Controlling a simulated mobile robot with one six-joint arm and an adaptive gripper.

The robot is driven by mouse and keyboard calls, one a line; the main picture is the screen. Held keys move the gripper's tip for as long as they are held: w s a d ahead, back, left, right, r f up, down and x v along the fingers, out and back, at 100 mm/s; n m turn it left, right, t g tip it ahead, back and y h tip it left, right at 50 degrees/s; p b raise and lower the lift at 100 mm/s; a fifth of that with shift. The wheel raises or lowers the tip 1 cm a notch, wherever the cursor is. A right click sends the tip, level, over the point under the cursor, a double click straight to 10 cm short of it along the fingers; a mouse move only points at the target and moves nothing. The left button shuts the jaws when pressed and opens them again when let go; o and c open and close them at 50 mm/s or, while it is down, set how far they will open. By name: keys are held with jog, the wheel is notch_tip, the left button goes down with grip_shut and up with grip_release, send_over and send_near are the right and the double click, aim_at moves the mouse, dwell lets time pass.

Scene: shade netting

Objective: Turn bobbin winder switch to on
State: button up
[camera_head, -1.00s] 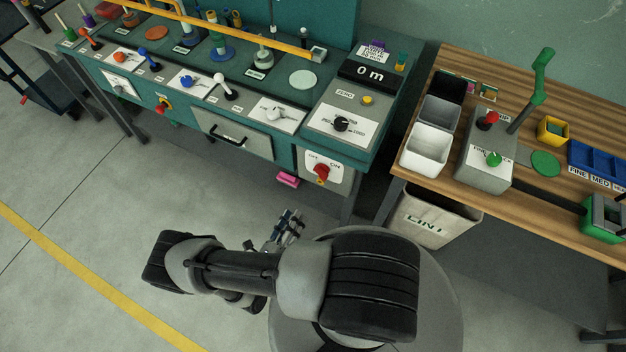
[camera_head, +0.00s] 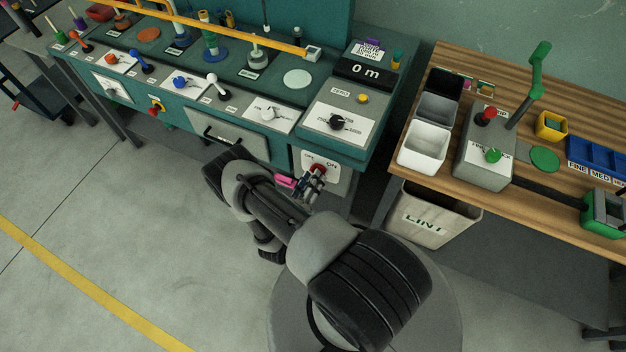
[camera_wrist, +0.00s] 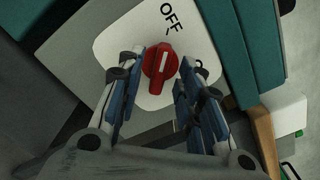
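The bobbin winder switch is a red rotary knob (camera_wrist: 160,68) on a white plate (camera_wrist: 118,38) marked OFF and, in the head view, ON at the right. The knob's white mark points up toward the OFF label in the wrist view. In the head view the red knob (camera_head: 318,169) is partly hidden by my gripper (camera_head: 310,184). In the wrist view my gripper (camera_wrist: 161,62) is open, with one fingertip on each side of the knob. Small gaps seem to show between fingers and knob. The ON label is mostly hidden behind the right finger in the wrist view.
A pink object (camera_head: 284,180) lies close left of my gripper, under the teal bench (camera_head: 372,155). A drawer with a black handle (camera_head: 222,137) is further left. The wooden table (camera_head: 448,172) and lint bin (camera_head: 428,219) stand to the right.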

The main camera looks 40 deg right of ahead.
jog(key=shift+w+d, duration=0.15)
jog(key=shift+d, duration=0.15)
jog(key=shift+c, duration=0.3)
grip_shut()
